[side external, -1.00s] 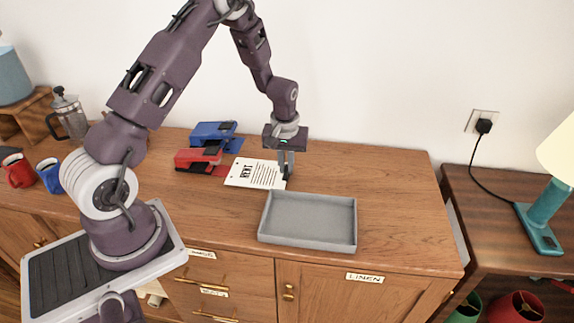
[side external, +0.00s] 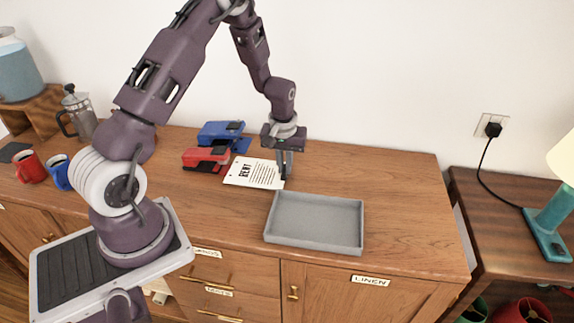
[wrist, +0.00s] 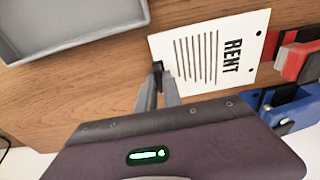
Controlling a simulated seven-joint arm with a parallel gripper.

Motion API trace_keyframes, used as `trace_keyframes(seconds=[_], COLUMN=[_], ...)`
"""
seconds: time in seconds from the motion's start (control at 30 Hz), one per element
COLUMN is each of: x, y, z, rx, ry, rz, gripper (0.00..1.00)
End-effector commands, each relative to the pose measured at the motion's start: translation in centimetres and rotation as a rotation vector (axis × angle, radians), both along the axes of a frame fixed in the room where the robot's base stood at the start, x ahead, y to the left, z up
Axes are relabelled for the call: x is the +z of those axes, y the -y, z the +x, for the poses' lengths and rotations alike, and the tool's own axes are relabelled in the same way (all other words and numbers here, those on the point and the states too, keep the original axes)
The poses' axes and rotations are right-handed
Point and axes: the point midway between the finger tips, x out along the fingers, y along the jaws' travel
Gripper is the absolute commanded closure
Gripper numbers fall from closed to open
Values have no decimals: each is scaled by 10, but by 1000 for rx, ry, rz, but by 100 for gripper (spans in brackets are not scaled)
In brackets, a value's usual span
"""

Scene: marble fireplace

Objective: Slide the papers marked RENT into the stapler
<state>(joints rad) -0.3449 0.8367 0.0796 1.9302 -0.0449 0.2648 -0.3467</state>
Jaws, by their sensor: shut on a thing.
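The white papers marked RENT (side external: 252,173) lie on the wooden cabinet top, and they also show in the wrist view (wrist: 203,52). My gripper (side external: 284,176) points down at their right edge, away from the staplers. In the wrist view, my gripper (wrist: 160,74) is shut on that edge, with the RENT heading at the far end. A red stapler (side external: 205,158) sits just left of and behind the papers; its front (wrist: 298,62) is close to their heading edge. I cannot tell whether they touch. A blue stapler (side external: 220,132) stands behind the red one.
An empty grey tray (side external: 314,246) sits in front of the papers on the right. A red mug (side external: 31,167), a blue mug (side external: 55,174) and a French press (side external: 78,115) stand at the left. The cabinet top (side external: 395,190) is clear at the right.

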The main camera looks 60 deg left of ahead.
Motion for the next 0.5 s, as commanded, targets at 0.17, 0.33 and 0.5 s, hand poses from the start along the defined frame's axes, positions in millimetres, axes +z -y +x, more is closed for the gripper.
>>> trace_keyframes(seconds=[0.17, 0.33, 0.5], x=[0, 0, 0], y=[-5, -7, -7], z=[-5, -7, -7], rx=[1, 1, 1], ry=[1, 1, 1], rz=[1, 0, 1], gripper=[100, 100, 100])
